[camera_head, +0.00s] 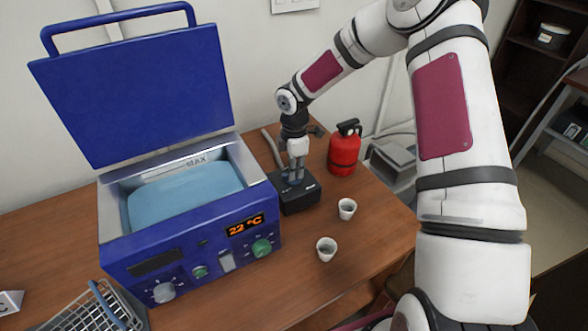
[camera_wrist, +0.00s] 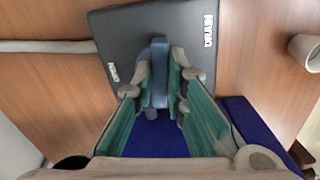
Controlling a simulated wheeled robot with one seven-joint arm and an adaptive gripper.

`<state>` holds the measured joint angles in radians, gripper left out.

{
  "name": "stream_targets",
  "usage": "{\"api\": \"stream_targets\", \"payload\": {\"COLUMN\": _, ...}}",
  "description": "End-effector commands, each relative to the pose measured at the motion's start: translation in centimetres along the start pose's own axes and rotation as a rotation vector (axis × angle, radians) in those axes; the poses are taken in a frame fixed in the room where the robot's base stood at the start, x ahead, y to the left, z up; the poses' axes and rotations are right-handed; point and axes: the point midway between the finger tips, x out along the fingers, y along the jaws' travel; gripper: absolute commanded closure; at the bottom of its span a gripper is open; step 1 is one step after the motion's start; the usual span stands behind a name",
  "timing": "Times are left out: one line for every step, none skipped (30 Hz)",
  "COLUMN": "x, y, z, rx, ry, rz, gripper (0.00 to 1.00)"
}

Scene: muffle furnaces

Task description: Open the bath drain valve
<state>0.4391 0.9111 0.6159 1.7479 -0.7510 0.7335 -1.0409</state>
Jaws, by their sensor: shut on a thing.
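The bath drain valve is a black box (camera_head: 301,198) on the table against the right side of the blue water bath (camera_head: 190,245). The box also shows in the wrist view (camera_wrist: 185,25), with white lettering that seems to read DRAIN and a smaller label. A blue-grey valve handle (camera_wrist: 158,75) stands on top of the box. My gripper (camera_head: 293,178) points down over the box, and its fingers are closed around the handle from both sides, as the wrist view (camera_wrist: 160,85) shows. The fingers hide part of the handle in the head view.
The bath's blue lid (camera_head: 140,95) stands open, with water inside and a 22 °C display. A red canister (camera_head: 344,154) stands right of the box. Two white cups (camera_head: 347,208) (camera_head: 326,249) stand in front. A grey hose (camera_head: 272,148) runs behind. A wire basket (camera_head: 92,308) is front left.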

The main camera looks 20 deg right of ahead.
Motion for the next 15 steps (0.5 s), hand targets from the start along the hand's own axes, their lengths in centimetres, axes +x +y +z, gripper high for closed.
{"api": "stream_targets", "payload": {"x": 0.02, "y": 0.05, "z": -0.08, "rx": 0.034, "ry": -0.001, "rz": 0.001, "gripper": 1.0}}
{"api": "stream_targets", "payload": {"x": 0.0, "y": 0.07, "z": -0.1, "rx": 0.057, "ry": -0.001, "rz": 0.002, "gripper": 1.0}}
{"api": "stream_targets", "payload": {"x": 0.0, "y": 0.07, "z": -0.08, "rx": 0.092, "ry": -0.001, "rz": 0.002, "gripper": 1.0}}
{"api": "stream_targets", "payload": {"x": 0.01, "y": 0.06, "z": -0.06, "rx": 0.12, "ry": -0.001, "rz": 0.002, "gripper": 1.0}}
{"api": "stream_targets", "payload": {"x": 0.02, "y": 0.05, "z": -0.11, "rx": 0.146, "ry": -0.001, "rz": 0.002, "gripper": 1.0}}
{"api": "stream_targets", "payload": {"x": 0.03, "y": 0.04, "z": -0.09, "rx": 0.185, "ry": -0.002, "rz": 0.002, "gripper": 1.0}}
{"api": "stream_targets", "payload": {"x": 0.0, "y": 0.05, "z": -0.1, "rx": 0.214, "ry": -0.001, "rz": 0.002, "gripper": 1.0}}
{"api": "stream_targets", "payload": {"x": 0.0, "y": 0.05, "z": -0.1, "rx": 0.242, "ry": -0.001, "rz": 0.003, "gripper": 1.0}}
{"api": "stream_targets", "payload": {"x": 0.02, "y": 0.03, "z": -0.12, "rx": 0.28, "ry": -0.001, "rz": 0.003, "gripper": 1.0}}
{"api": "stream_targets", "payload": {"x": 0.03, "y": 0.01, "z": -0.15, "rx": 0.309, "ry": 0.0, "rz": 0.002, "gripper": 1.0}}
{"api": "stream_targets", "payload": {"x": 0.04, "y": -0.02, "z": -0.1, "rx": 0.337, "ry": -0.001, "rz": 0.002, "gripper": 1.0}}
{"api": "stream_targets", "payload": {"x": 0.03, "y": -0.03, "z": -0.13, "rx": 0.376, "ry": -0.001, "rz": 0.002, "gripper": 1.0}}
{"api": "stream_targets", "payload": {"x": 0.02, "y": -0.03, "z": -0.15, "rx": 0.404, "ry": -0.001, "rz": 0.002, "gripper": 1.0}}
{"api": "stream_targets", "payload": {"x": 0.03, "y": -0.04, "z": -0.15, "rx": 0.433, "ry": 0.0, "rz": 0.002, "gripper": 1.0}}
{"api": "stream_targets", "payload": {"x": 0.04, "y": -0.05, "z": -0.15, "rx": 0.471, "ry": 0.0, "rz": 0.002, "gripper": 1.0}}
